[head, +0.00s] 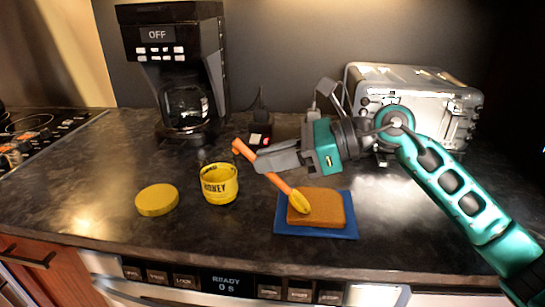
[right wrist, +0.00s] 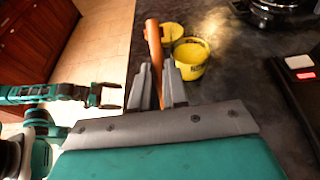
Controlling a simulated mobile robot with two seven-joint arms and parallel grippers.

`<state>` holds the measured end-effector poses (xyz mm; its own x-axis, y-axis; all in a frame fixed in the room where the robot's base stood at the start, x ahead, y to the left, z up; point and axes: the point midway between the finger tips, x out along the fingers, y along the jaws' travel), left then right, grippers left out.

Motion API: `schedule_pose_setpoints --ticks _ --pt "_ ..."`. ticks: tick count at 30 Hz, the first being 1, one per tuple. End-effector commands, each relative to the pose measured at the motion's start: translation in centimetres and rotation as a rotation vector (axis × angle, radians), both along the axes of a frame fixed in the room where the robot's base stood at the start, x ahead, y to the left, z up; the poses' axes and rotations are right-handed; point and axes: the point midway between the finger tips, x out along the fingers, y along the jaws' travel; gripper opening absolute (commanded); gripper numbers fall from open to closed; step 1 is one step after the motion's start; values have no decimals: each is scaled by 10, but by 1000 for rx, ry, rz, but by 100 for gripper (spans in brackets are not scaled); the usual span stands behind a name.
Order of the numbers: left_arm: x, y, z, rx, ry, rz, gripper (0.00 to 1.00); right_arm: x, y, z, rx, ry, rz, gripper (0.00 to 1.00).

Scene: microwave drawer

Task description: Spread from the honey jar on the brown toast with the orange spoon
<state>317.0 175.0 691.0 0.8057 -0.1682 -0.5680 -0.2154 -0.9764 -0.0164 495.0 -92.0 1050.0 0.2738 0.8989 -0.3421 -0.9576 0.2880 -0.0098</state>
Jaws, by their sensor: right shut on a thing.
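The open yellow honey jar (head: 219,184) stands upright left of the toast; it also shows in the right wrist view (right wrist: 190,60). The brown toast (head: 325,208) lies flat on a blue board (head: 347,230). My right gripper (head: 262,161) is shut on the handle of the orange spoon (head: 277,182), above and left of the toast. The spoon is tilted, its yellow-coated bowl down at the toast's left part; I cannot tell whether it touches. My left gripper (right wrist: 113,96) shows only in the right wrist view, open and empty, away from the counter things.
The yellow lid (head: 157,200) lies left of the jar. A coffee maker (head: 175,60) stands at the back left, a metal toaster (head: 420,100) at the back right behind my right arm. A stove (head: 35,132) is far left. The counter's front strip is clear.

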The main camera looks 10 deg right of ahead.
Motion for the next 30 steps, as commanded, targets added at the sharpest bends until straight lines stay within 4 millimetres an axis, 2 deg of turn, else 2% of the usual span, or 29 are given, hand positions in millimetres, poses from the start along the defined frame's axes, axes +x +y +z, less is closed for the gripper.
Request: schedule_pose_setpoints --ticks 30 --pt "0 0 -9 0 0 0 100 -1 -4 -2 -1 1 0 0"
